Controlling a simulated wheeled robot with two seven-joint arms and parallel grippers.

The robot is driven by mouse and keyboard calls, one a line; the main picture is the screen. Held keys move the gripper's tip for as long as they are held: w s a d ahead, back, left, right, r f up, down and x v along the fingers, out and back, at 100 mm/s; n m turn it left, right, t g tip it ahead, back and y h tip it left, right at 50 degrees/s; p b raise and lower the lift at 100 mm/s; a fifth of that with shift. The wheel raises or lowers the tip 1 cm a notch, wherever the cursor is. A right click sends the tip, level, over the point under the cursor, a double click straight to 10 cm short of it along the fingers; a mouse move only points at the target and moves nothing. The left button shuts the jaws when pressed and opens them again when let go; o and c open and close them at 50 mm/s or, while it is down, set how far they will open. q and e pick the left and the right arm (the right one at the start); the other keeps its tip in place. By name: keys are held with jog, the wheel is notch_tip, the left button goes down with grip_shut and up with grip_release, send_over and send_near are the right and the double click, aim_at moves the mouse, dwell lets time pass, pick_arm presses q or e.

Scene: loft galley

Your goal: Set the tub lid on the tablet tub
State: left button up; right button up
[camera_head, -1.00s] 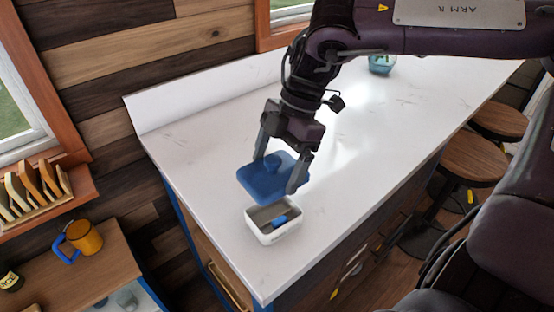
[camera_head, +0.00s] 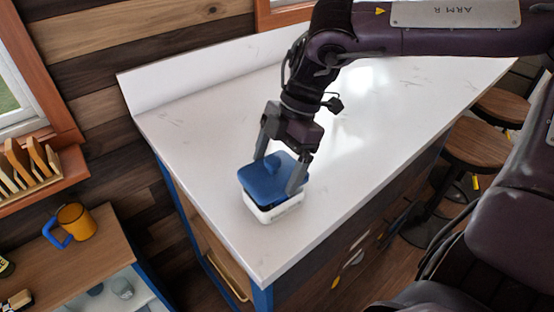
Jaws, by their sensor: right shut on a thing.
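The white tablet tub (camera_head: 275,211) stands on the counter directly under the lid. The lid covers the tub's opening, so its inside is hidden. The lid looks slightly tilted, and I cannot tell whether it rests fully on the rim. My left gripper is not in view.
The white counter (camera_head: 210,150) is clear around the tub, with its front corner close by. A side cabinet at lower left holds an orange mug (camera_head: 76,221). A wooden rack (camera_head: 28,165) stands at the left wall. Brown stools (camera_head: 475,143) stand at the right.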

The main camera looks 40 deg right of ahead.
aim_at(281, 167)
jog(key=shift+f+b, duration=1.35)
jog(key=shift+f, duration=0.65)
jog(key=o, duration=0.9)
